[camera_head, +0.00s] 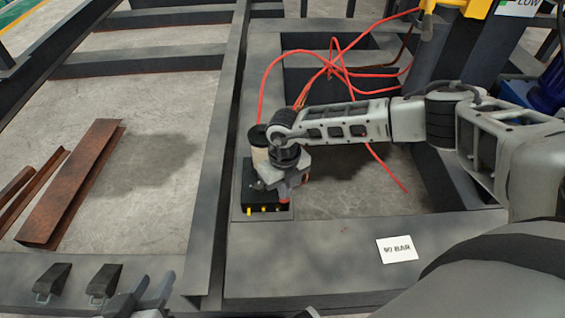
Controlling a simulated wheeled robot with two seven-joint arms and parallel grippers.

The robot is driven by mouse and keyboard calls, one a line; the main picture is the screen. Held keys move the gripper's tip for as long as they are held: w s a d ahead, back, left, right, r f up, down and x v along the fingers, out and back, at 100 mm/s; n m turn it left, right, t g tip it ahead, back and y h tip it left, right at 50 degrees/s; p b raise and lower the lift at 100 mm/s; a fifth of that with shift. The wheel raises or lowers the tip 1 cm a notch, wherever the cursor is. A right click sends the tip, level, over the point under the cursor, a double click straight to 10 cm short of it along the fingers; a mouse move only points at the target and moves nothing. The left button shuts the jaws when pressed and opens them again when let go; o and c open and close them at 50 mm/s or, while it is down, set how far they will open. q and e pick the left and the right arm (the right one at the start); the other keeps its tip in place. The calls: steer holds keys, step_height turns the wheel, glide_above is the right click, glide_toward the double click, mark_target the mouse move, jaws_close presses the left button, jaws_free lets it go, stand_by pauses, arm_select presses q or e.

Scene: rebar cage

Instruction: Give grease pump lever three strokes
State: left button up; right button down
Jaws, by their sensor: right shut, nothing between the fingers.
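The grease pump (261,208) is a black block with yellow fittings on its front and a pale cylinder with a black cap (258,135) above. It sits on the grey steel frame. My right gripper (284,190) is shut and empty, pointing down right beside the pump. It hides part of the pump. A small red part (284,200) shows at its fingertips; I cannot tell whether it is the lever's end or whether they touch. The rest of the lever is hidden. My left gripper (143,296) shows only partly at the bottom edge, away from the pump.
Red hoses (330,65) loop behind my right arm. A white "90 BAR" label (397,249) lies on the frame. Rusty steel angles (75,185) lie on the floor at left. Two black brackets (103,281) are on the front beam. A long grey beam (215,150) runs left of the pump.

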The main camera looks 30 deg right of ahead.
steer(key=shift+s+a+f, duration=0.15)
steer(key=shift+s+f, duration=0.1)
steer(key=shift+f, duration=0.35)
steer(key=shift+s+a+f+b, duration=0.1)
steer(key=shift+s+f+b, duration=0.2)
steer(key=shift+f, duration=0.35)
steer(key=shift+s+a+f, duration=0.1)
steer(key=shift+s+f, duration=0.1)
steer(key=shift+f, duration=0.45)
steer(key=shift+b, duration=0.3)
